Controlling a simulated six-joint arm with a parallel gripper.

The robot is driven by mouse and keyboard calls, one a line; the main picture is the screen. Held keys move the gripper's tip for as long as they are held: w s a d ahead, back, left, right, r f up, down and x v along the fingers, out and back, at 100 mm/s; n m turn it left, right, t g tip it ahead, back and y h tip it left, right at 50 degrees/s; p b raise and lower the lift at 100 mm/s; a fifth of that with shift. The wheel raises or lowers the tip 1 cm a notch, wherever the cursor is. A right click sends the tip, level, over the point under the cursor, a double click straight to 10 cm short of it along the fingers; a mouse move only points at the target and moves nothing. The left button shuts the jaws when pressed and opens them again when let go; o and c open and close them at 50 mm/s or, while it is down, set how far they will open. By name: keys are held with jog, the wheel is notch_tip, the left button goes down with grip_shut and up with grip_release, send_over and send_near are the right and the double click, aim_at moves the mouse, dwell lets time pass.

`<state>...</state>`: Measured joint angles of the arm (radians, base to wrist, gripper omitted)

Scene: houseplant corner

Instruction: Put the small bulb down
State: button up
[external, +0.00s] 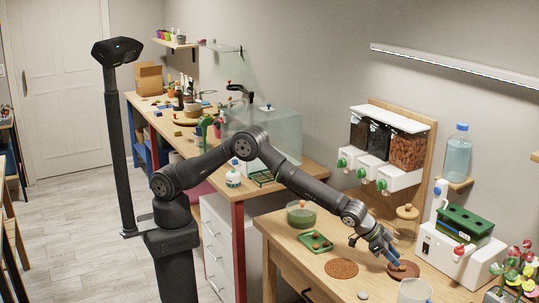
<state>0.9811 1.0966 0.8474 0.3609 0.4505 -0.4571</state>
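My gripper (390,259) is at the front right of the near table, pointing down over a reddish-brown round dish (409,271). A small brown bulb (393,266) shows at its fingertips, at the dish's left side. I cannot tell whether the fingers grip it or whether it touches the dish. Several other small brown bulbs lie in a green tray (327,247) to the left. The fingers are too small here to tell open from shut.
A round brown granular patch (341,268) lies left of my gripper. A green bowl (301,215) stands behind the tray. A clear cup (414,291) stands in front of the dish. A white machine (450,250) is close on the right, with dispensers (385,150) behind.

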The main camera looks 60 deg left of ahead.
aim_at(397, 270)
jog(key=v, duration=0.9)
dwell(0.4)
jog(key=x, duration=1.2)
jog(key=shift+f, duration=0.15)
